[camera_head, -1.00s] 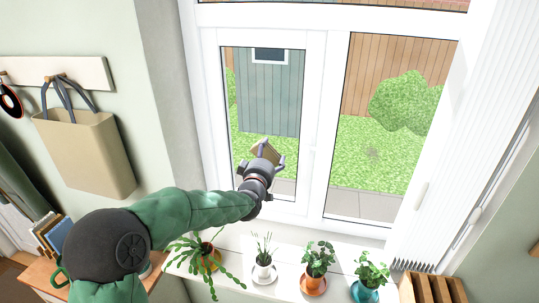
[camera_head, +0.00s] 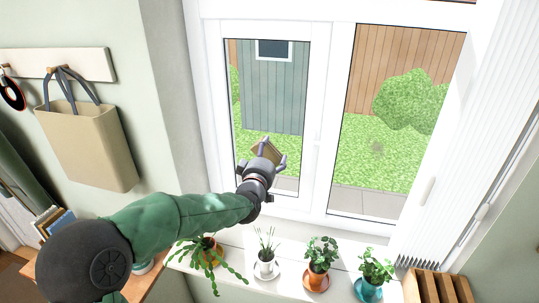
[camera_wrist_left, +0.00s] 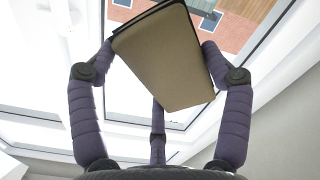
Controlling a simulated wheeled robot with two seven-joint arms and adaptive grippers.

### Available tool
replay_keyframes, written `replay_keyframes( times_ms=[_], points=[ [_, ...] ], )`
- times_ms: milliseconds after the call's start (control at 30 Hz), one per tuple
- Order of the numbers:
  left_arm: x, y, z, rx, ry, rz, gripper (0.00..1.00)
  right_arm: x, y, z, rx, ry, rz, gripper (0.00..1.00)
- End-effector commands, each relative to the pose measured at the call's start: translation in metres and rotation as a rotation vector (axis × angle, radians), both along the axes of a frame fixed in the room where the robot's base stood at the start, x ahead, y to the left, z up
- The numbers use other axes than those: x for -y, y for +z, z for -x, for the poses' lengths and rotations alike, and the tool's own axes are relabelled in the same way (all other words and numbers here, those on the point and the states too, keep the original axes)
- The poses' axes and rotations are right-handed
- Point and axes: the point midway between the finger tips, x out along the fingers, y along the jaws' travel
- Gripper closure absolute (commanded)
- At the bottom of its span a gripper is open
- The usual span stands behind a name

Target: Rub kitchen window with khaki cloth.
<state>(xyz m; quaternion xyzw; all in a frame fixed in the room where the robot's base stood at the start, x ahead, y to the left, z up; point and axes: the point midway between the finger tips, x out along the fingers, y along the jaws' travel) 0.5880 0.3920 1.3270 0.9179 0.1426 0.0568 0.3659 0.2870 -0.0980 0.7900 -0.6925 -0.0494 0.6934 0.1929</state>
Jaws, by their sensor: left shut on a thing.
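The kitchen window (camera_head: 324,120) has white frames and two tall panes, with a shed, fence and lawn outside. My left gripper (camera_head: 265,160) is in front of the lower part of the left pane. It is shut on the khaki cloth (camera_wrist_left: 163,57), which looks like a flat folded pad between its purple fingers in the left wrist view. The cloth (camera_head: 266,148) also shows in the head view, mostly hidden by the fingers. I cannot tell whether it touches the glass. My right gripper is not in view.
Several potted plants stand on the white sill below: a trailing plant (camera_head: 205,252), a small white pot (camera_head: 265,267), a terracotta pot (camera_head: 318,279) and a teal pot (camera_head: 369,290). A wooden rack (camera_head: 437,287) stands at right. A tan bag (camera_head: 87,148) hangs at left.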

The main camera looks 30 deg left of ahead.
Motion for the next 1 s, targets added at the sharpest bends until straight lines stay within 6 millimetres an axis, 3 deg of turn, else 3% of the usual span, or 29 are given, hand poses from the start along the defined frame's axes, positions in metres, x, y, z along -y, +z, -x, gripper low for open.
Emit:
replay_keyframes(
  times_ms=[367,700,1000],
  points=[
    [-0.009,-0.003,0.000,-0.014,0.007,-0.048,0.48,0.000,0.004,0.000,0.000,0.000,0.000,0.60],
    [-0.075,-0.041,0.010,-0.169,0.026,-0.520,0.48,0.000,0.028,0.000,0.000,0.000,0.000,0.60],
    [-0.100,-0.064,0.020,-0.243,0.006,-0.742,0.48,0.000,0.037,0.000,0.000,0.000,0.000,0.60]
  ],
)
